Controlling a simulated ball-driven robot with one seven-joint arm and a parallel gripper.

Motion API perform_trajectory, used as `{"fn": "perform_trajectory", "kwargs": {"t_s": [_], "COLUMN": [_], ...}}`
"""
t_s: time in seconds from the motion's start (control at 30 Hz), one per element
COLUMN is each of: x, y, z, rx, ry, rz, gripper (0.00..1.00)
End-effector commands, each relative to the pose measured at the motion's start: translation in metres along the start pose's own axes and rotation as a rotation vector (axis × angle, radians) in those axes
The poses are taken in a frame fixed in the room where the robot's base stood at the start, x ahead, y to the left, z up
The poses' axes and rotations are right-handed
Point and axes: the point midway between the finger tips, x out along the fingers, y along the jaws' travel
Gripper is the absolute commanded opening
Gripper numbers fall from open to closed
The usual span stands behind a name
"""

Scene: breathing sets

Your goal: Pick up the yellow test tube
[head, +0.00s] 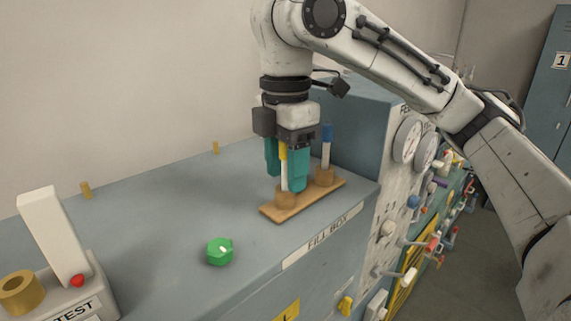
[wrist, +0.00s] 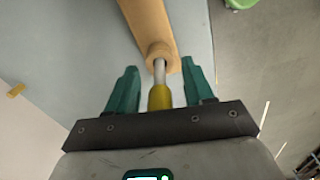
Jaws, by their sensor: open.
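The yellow test tube (head: 284,169) has a yellow cap over a pale body and stands upright in the near-left holder of a wooden rack (head: 272,213). In the wrist view, its yellow cap (wrist: 159,97) lies between the teal fingers. My gripper (head: 286,175) points down over the rack with its fingers open on either side of the tube. In the wrist view, my gripper (wrist: 160,92) shows a gap between each finger and the tube. A blue-capped tube (head: 327,145) stands in the rack's other holder, to the right.
The rack sits on a grey-blue cabinet top labelled FILL BOX (head: 315,240). A green knob (head: 219,251) is in front. A white tester block (head: 53,240) stands at left, and a taller gauge cabinet (head: 345,140) behind right. The middle of the top is clear.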

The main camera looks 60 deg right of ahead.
Motion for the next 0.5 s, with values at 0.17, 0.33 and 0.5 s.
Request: {"fn": "perform_trajectory", "kwargs": {"t_s": [0.17, 0.33, 0.5], "x": [0.0007, 0.0005, 0.0004], "y": [0.0001, 0.0001, 0.0001], "z": [0.0, -0.0001, -0.0001], "rx": [0.0, 0.0, 0.0], "ry": [0.0, 0.0, 0.0], "rz": [0.001, 0.0, 0.001], "gripper": [0.52, 0.38, 0.22]}}
